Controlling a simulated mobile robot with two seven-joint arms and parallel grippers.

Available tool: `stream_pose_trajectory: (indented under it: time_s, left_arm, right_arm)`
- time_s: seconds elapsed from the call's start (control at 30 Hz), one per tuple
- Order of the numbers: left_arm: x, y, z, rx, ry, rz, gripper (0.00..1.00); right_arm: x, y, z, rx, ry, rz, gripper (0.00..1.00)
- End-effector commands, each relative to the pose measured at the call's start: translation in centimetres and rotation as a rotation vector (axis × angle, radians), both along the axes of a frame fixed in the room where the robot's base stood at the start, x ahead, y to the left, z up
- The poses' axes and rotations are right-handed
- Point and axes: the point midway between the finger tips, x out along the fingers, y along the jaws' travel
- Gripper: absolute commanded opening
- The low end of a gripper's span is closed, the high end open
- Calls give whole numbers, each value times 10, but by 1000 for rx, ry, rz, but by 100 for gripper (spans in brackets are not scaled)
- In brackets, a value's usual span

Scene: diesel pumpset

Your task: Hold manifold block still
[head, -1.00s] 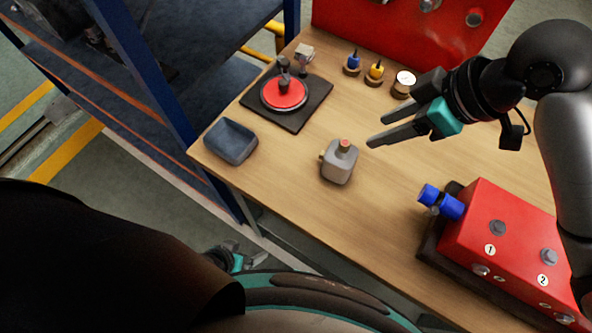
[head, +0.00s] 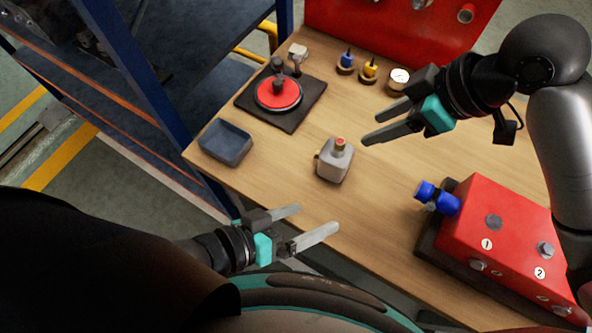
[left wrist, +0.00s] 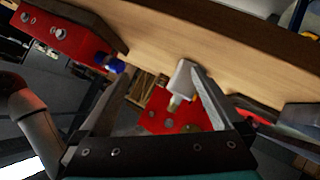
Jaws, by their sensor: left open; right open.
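The manifold block seems to be the red block (head: 510,230) with numbered ports 1 and 2, on a dark base at the right of the bench. A blue fitting (head: 437,197) sticks out of its left end. The block also shows at the upper left of the left wrist view (left wrist: 62,38). My left gripper (head: 318,219) is open and empty by the bench's front edge, left of the block and apart from it. My right gripper (head: 372,128) is open and empty above the bench, up and left of the block.
A grey can (head: 334,163) with a brown cap stands between the grippers. A blue-grey tray (head: 226,143) and a dark mat (head: 251,94) with a round red part lie left. A gauge (head: 399,79) and a red panel (head: 405,28) are behind. Bare wood lies between can and block.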

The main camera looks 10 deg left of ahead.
Motion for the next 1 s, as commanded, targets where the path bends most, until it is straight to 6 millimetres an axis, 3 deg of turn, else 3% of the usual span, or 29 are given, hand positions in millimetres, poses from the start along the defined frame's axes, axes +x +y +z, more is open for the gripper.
stream_pose_trajectory:
  time_s: [0.2, 0.43, 0.67, 1.0]
  left_arm:
    - [40, 18, 30, 235, -323, -32, 100]
    - [56, 28, 45, 361, -462, -42, 100]
    - [70, 21, 41, 370, -476, -42, 100]
    - [107, -1, 22, 370, -474, -42, 100]
  right_arm:
    - [0, 0, 0, 0, 0, 0, 50]
    - [0, 0, 0, 0, 0, 0, 50]
    - [0, 0, 0, 0, 0, 0, 50]
    - [0, 0, 0, 0, 0, 0, 50]
